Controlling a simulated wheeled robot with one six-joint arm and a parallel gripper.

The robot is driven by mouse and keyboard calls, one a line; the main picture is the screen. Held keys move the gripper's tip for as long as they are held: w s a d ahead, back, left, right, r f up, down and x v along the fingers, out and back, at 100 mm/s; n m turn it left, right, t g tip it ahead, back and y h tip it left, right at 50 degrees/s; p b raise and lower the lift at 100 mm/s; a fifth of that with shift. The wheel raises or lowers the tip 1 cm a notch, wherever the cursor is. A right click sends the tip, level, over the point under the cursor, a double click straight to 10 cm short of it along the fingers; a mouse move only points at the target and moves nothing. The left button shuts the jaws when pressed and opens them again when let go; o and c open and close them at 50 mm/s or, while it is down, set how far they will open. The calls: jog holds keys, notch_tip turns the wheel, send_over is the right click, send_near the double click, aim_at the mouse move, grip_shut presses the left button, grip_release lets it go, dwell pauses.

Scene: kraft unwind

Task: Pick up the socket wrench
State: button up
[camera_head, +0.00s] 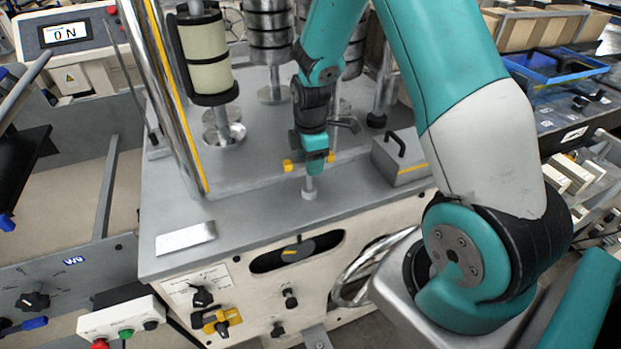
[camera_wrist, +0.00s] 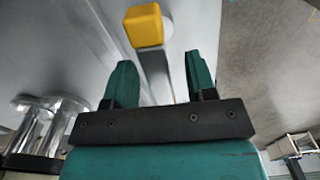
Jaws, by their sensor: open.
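The socket wrench appears to be the T-shaped tool with a grey stem and yellow-ended crossbar (camera_head: 288,166), upright near the front edge of the grey machine top. In the wrist view, its yellow end (camera_wrist: 143,25) lies beyond my fingertips, and a grey bar runs back from it between the fingers. My gripper (camera_head: 315,158) is directly over the tool in the head view and hides the middle of the crossbar. In the wrist view, my gripper (camera_wrist: 157,80) is open, with one teal finger on each side of the bar. Contact cannot be told.
A grey block with a black handle (camera_head: 401,159) stands close on the right. A chrome post (camera_head: 165,95) and rollers (camera_head: 205,60) stand to the left and behind. A metal plate (camera_head: 186,238) lies at the front left. The top around the plate is clear.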

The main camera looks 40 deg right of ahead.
jog(key=shift+f, duration=1.15)
grip_shut()
jog(key=shift+r, duration=0.1)
